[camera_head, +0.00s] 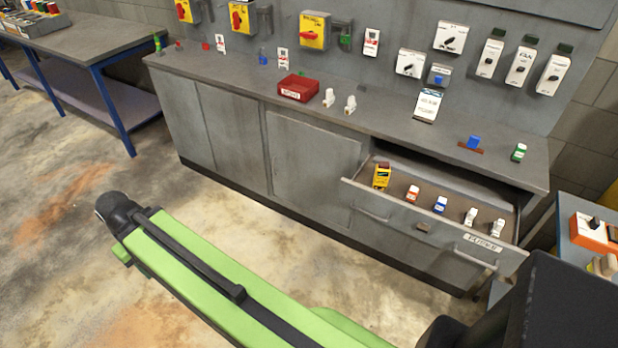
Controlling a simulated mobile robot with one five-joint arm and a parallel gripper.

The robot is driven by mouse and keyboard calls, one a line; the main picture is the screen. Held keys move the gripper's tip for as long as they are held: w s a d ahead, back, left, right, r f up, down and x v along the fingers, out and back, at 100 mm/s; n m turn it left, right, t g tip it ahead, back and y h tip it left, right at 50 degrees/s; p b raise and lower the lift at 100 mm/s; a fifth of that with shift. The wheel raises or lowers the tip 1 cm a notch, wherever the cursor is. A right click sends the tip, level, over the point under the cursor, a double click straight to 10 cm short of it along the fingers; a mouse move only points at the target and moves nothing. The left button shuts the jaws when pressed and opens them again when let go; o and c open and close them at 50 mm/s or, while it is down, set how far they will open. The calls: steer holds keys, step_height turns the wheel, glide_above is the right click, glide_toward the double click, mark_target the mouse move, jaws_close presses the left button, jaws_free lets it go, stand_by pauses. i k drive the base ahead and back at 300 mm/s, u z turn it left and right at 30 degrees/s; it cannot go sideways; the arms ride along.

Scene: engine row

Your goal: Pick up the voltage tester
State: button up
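No object is clearly readable as the voltage tester. A small upright yellow device with dark and red parts (381,176) stands at the left end of the open drawer (462,183), and it may be the tester. An orange and white device with a dark knob (592,232) lies on the side table at the right edge; I cannot tell what it is. My green arm link crosses the lower picture, ending in a dark joint at the left. I cannot make out the fingers of my gripper, and nothing in the drawer is touched by my arm.
Several small orange, blue and white parts (440,204) stand in the drawer. The grey cabinet's top (230,78) holds a red bin (299,88) and white parts. Switches hang on the wall panel. A blue-legged table (110,38) stands at left. The floor before the cabinet is clear.

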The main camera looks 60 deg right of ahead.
mark_target(381, 174)
steer(key=u, duration=0.65)
steer(key=k, duration=0.95)
steer(key=z, duration=1.3)
steer(key=i, duration=1.05)
steer(key=u, duration=0.15)
